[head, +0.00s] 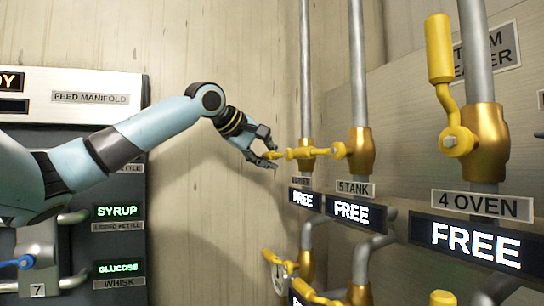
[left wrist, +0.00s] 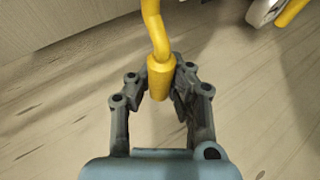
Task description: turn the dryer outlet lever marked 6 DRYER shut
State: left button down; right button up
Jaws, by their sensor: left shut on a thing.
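The leftmost outlet valve has a brass body (head: 307,165) on a vertical pipe. Its small label (head: 301,182) is too small to read, but it stands left of 5 TANK, and its display (head: 305,199) reads FREE. Its yellow lever (head: 291,154) points left, roughly level. My left gripper (head: 268,157) is at the lever's outer end. In the left wrist view, the fingers (left wrist: 163,92) are shut on the yellow grip (left wrist: 160,77), one on each side. The lever's bent arm runs up out of that view. My right gripper is not in view.
The 5 TANK valve (head: 361,155) is close on the right, its yellow lever (head: 326,151) pointing left. The 4 OVEN lever (head: 440,55) points up. More yellow levers (head: 316,297) sit below. The feed manifold panel (head: 100,98) is at left. Bare wall lies between.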

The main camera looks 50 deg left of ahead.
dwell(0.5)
pick_arm(q)
jog(key=c, duration=1.2)
grip_release()
jog(key=shift+s+a, duration=0.1)
jog(key=shift+s, duration=0.1)
jog(key=shift+w, duration=0.1)
jog(key=shift+r, duration=0.1)
notch_tip(320, 180, up, 10)
jog(key=shift+f, duration=0.15)
